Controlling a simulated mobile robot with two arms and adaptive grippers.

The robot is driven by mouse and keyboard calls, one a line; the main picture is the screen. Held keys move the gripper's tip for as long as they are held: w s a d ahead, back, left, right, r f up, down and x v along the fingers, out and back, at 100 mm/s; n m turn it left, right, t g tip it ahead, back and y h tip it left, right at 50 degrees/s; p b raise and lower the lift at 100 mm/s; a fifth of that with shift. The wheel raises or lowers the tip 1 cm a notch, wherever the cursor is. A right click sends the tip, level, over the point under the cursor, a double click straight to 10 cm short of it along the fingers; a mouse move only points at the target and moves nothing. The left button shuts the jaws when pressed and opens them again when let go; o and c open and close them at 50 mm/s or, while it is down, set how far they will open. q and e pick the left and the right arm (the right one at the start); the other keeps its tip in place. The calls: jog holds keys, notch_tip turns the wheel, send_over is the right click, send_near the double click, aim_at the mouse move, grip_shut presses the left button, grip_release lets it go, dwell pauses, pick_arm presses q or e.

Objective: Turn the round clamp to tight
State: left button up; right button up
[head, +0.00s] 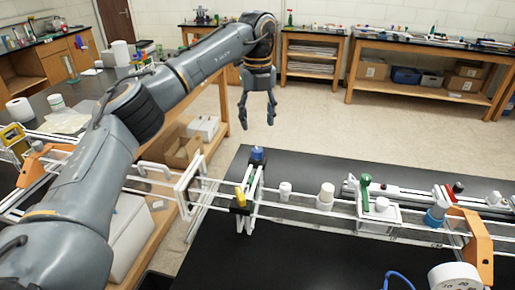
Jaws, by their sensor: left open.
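My left gripper (258,120) hangs with its fingers pointing down, apart and empty, in the upper middle of the head view. It appears above and behind the white extrusion frame (296,208). A blue round knob (257,154) sits on the frame's near-left upright, below the gripper in the picture. A yellow handle (240,196) on a black block stands in front of it. A blue round collar (435,215) sits on the frame at the right. I cannot tell which round part is the clamp, or its setting. My right gripper is out of view.
A green-knobbed lever (365,190) and white caps (326,196) stand along the frame. An orange bracket (478,245) holds the right end. The black table (300,262) is mostly clear in front. A cardboard box (183,150) lies on a lower shelf at left.

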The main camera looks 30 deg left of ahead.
aim_at(257, 149)
pick_arm(q)
notch_tip(257, 149, down, 9)
jog(key=shift+f+p, duration=0.1)
jog(key=shift+p, duration=1.15)
jog(key=shift+f, duration=0.5)
grip_shut()
